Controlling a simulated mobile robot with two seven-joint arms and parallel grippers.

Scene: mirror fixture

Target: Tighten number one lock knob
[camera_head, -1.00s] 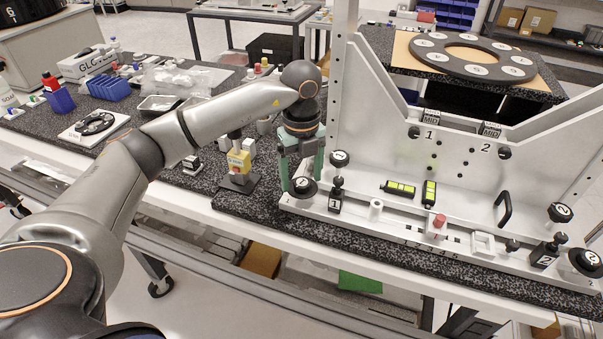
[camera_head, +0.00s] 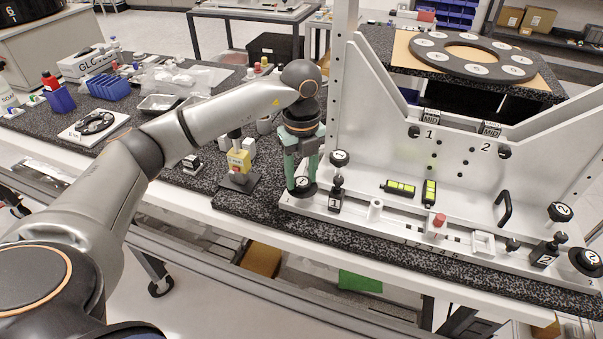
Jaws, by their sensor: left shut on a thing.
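My left gripper (camera_head: 302,182) points straight down at the left end of the mirror fixture (camera_head: 465,195). Its teal fingers are shut on a black round knob marked 1 (camera_head: 304,185), low on the fixture's base. The fingers partly hide this knob. A second black knob marked 1 (camera_head: 340,158) stands just right of the gripper, above a small block marked 1 (camera_head: 335,204). Two black knobs marked 2 are at the right end, an upper one (camera_head: 560,212) and a lower one (camera_head: 586,261). My right gripper is not in view.
A yellow-topped device (camera_head: 239,163) stands close left of the gripper. Two green-lit levels (camera_head: 400,188), a red knob (camera_head: 439,220) and a black handle (camera_head: 504,208) are on the fixture. A white plate with a black ring (camera_head: 95,124) lies on the table at left.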

